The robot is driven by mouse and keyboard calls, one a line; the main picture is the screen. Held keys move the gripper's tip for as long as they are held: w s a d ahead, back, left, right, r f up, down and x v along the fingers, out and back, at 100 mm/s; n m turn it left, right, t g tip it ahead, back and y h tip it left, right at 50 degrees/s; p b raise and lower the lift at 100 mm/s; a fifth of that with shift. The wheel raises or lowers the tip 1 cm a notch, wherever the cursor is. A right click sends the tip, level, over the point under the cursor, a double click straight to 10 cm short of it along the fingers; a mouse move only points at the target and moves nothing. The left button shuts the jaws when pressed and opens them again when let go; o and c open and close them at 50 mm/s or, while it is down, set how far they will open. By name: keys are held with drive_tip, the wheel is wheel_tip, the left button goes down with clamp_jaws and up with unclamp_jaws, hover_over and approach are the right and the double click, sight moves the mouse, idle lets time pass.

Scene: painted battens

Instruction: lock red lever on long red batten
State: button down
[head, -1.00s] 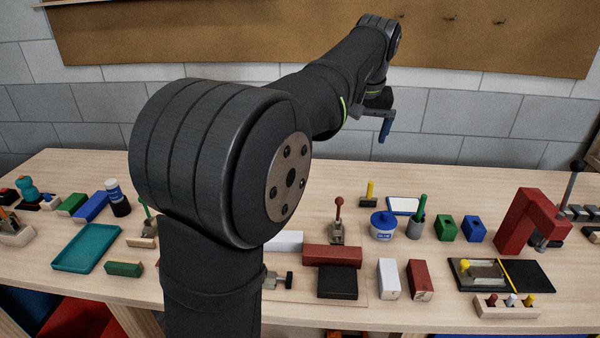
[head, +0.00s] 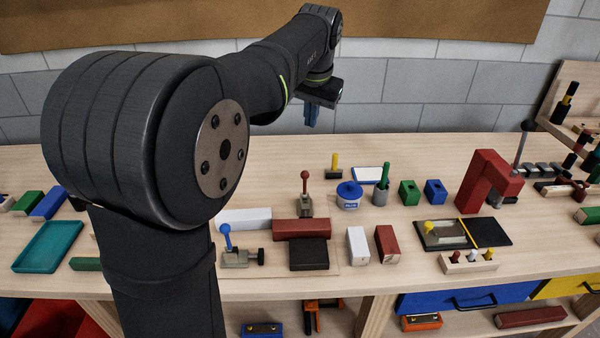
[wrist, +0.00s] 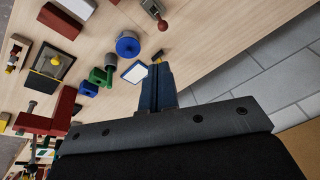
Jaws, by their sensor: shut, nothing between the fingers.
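The long red batten (head: 301,229) lies on the bench, right of a white batten and behind a black block. The red lever (head: 304,182) stands upright on a small grey clamp base just behind the batten; I cannot tell whether its clamp touches the batten. In the wrist view the red-knobbed lever (wrist: 161,23) shows at the top edge. My gripper (head: 311,118) is high above the back of the bench, behind the lever, its blue fingers pointing down. In the wrist view the fingers (wrist: 157,74) are together and empty.
A blue lever clamp (head: 229,247) stands in front of the white batten (head: 245,218). A blue-lidded pot (head: 349,196) and a green-handled cup (head: 381,190) stand right of the red lever. A large red press (head: 487,180) stands further right.

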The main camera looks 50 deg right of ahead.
sight(302, 176)
drive_tip(key=a+f+m, duration=0.4)
drive_tip(key=f+m, duration=0.5)
drive_tip(key=m, duration=0.5)
drive_tip(key=shift+g+h, duration=0.3)
drive_tip(key=shift+h, duration=0.1)
drive_tip(key=shift+f, duration=0.15)
drive_tip(key=x, duration=0.3)
drive_tip(key=w+d+x, duration=0.1)
drive_tip(key=x, duration=0.7)
drive_tip(key=shift+w+d+r, duration=0.15)
drive_tip(key=shift+d+r, duration=0.15)
drive_tip(key=shift+d, duration=0.1)
drive_tip(key=shift+w+d+f, duration=0.1)
drive_tip(key=shift+w+d, duration=0.25)
drive_tip(key=shift+d, duration=0.2)
drive_tip(key=shift+w+d, duration=0.1)
